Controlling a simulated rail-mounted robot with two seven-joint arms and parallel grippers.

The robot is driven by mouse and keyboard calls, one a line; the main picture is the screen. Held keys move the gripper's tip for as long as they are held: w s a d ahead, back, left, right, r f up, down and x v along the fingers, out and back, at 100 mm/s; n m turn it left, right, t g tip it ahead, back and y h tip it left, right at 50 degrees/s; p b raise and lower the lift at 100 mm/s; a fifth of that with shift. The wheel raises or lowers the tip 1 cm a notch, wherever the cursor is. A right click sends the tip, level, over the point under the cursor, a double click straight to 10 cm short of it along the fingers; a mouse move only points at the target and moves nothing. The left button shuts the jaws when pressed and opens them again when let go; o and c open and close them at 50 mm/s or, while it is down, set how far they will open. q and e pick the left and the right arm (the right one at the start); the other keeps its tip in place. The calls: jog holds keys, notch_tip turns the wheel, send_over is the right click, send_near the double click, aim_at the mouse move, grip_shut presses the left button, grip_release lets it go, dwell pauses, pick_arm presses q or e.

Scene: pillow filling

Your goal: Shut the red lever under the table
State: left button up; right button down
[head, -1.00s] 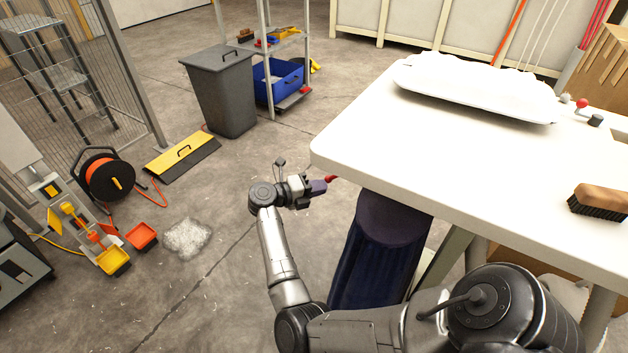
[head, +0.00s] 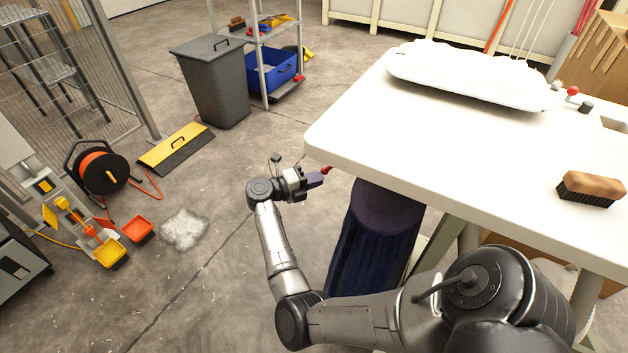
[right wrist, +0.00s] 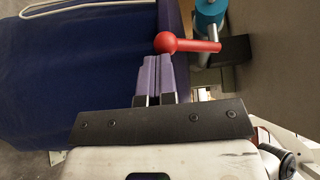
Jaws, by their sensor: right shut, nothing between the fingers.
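The red lever (right wrist: 190,45) shows in the right wrist view, with a round knob at its left end and its rod reaching right to a metal and teal pipe fitting. In the head view only its red tip (head: 327,169) shows at the table's left edge. My right gripper (head: 318,178) is at that edge, its purple fingers pointing toward the lever. In the right wrist view its fingers (right wrist: 160,62) are closed together with nothing between them, their tips right at the knob. I cannot tell for sure whether they touch it. My left gripper is not in view.
The white table (head: 430,150) bears a white pillow (head: 470,75), a brush (head: 592,188) and a small red-knobbed control (head: 572,91). A dark blue bag (head: 372,240) hangs under the table beside my right arm. Open floor lies to the left, with white fluff (head: 184,230).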

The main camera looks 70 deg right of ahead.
jog(key=shift+s+d, duration=0.15)
jog(key=shift+s, duration=0.05)
dwell(0.4)
jog(key=shift+s+f+n+g+h+p, duration=0.15)
jog(key=shift+s+n+g+h+p, duration=0.2)
jog(key=shift+n+p, duration=0.3)
jog(key=shift+s+f+n+h+p, duration=0.2)
jog(key=shift+s+n+h+p, duration=0.1)
jog(key=shift+n+p, duration=0.2)
jog(key=shift+s+f+n+g+h+p, duration=0.15)
jog(key=shift+s+n+g+h+p, duration=0.25)
jog(key=shift+n+p, duration=0.2)
dwell(0.3)
jog(key=shift+s+f+n, duration=0.1)
jog(key=shift+s+n, duration=0.1)
jog(key=shift+n, duration=0.15)
dwell(0.7)
dwell(0.4)
jog(key=shift+w+a, duration=0.1)
jog(key=shift+a, duration=0.15)
